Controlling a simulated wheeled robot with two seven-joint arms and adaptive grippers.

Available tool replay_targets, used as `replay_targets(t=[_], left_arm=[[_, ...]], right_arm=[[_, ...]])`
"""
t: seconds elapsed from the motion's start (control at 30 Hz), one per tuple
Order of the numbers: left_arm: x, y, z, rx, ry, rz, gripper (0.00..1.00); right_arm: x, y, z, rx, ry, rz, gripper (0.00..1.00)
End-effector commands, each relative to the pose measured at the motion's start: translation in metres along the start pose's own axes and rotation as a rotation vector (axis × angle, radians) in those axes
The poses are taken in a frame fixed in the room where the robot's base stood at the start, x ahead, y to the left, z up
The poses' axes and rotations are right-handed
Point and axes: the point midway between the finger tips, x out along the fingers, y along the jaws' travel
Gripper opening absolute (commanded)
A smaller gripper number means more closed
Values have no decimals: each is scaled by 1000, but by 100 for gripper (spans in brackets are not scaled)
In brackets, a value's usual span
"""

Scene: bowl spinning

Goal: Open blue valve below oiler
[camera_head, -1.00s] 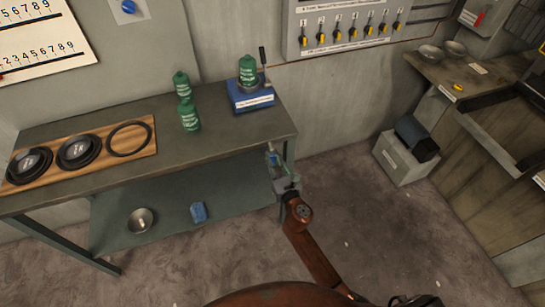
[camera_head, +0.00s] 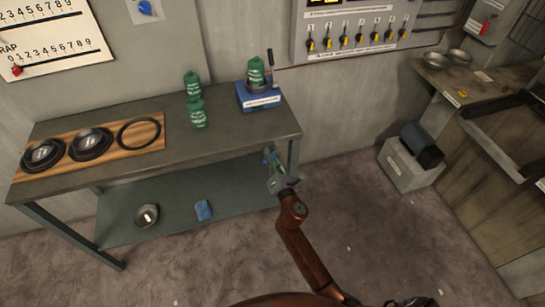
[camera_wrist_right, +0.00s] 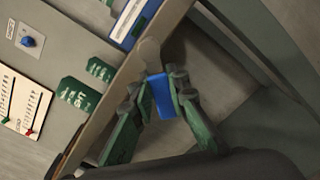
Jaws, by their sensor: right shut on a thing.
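My right gripper (camera_head: 269,158) is in front of the right end of the workbench, just below the tabletop edge. In the right wrist view its green fingers (camera_wrist_right: 161,95) are closed on both sides of a small blue piece (camera_wrist_right: 162,95). This may be the blue valve's handle; what it is fixed to is hidden. A blue box (camera_head: 259,97) with a green canister (camera_head: 257,73) and a dark lever stands on the bench above the gripper. I cannot tell which thing is the oiler. My left gripper is not in view.
The lower shelf holds a metal bowl (camera_head: 147,214) and a blue cloth-like item (camera_head: 203,210). A grey box (camera_head: 405,168) stands on the floor at right.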

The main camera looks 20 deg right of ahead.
Motion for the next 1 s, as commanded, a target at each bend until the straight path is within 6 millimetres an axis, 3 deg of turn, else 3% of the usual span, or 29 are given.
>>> replay_targets(t=[0.03,0.17,0.6,1.0], left_arm=[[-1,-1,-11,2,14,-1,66],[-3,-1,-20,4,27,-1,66],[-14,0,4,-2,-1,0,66],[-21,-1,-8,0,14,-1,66]], right_arm=[[0,0,0,47,-1,-4,0],[0,6,1,171,0,-4,0],[-3,14,14,579,-12,-10,0],[-2,24,18,831,-10,-8,0]])
